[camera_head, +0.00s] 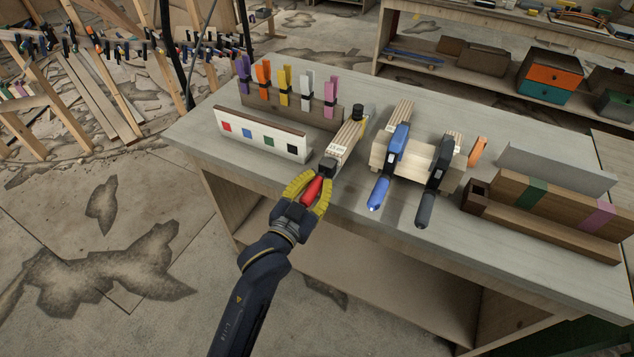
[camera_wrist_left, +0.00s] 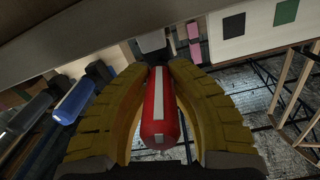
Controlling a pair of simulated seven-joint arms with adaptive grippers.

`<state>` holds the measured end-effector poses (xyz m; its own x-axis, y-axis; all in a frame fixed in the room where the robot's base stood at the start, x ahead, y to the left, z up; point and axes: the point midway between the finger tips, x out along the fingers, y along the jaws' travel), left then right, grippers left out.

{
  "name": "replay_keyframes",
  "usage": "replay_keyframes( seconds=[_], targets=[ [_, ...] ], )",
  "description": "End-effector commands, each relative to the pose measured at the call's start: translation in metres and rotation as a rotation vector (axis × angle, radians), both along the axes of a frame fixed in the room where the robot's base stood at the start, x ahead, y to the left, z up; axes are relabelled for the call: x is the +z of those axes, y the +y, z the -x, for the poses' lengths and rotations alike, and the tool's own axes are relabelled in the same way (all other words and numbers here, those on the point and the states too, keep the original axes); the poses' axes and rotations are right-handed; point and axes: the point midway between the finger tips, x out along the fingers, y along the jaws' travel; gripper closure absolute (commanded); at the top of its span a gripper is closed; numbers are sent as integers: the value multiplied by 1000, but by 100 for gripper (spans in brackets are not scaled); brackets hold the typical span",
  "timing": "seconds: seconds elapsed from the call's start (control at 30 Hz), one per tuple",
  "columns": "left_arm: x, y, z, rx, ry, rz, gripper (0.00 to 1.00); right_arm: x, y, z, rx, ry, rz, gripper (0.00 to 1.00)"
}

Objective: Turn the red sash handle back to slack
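The red sash handle (camera_head: 313,190) is at the near end of a sash clamp on a pale wooden piece (camera_head: 346,140) at the bench's front edge. My left gripper (camera_head: 314,183) comes in from the front with its yellow fingers on both sides of the handle. In the left wrist view the red handle (camera_wrist_left: 160,110), with a white stripe, lies between the fingers (camera_wrist_left: 160,75). Their tips appear to close against it near the clamp end, with gaps lower down. The fingers hide part of the handle's sides. My right gripper is not in view.
A blue-handled clamp (camera_head: 379,192) and a black-handled clamp (camera_head: 426,208) sit close on the right. A white board with coloured squares (camera_head: 280,141) and a rack of coloured clamps (camera_head: 290,106) stand left. Wooden blocks (camera_head: 540,215) lie at right.

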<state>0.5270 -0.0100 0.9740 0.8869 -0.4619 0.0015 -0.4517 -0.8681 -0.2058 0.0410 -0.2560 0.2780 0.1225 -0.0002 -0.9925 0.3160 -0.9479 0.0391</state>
Motion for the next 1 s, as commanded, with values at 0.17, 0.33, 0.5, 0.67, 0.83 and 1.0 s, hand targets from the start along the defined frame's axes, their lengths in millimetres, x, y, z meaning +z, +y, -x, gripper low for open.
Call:
replay_keyframes(
  seconds=[0.17, 0.33, 0.5, 0.67, 0.83, 1.0],
  targets=[
    [1, 0, 0, 0, -2, 1, 63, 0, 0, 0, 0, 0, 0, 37],
    [0, 0, 0, 1, -1, -1, 52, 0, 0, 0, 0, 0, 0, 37],
    [0, 1, 0, 1, 0, -2, 52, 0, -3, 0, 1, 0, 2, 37],
    [-1, 6, 9, 2, 1, -3, 52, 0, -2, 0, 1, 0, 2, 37],
    [-1, 18, 33, 1, 2, -3, 52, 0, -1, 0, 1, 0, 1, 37],
    [-1, 32, 60, 1, 2, -3, 52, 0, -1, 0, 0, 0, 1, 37]
  ],
)
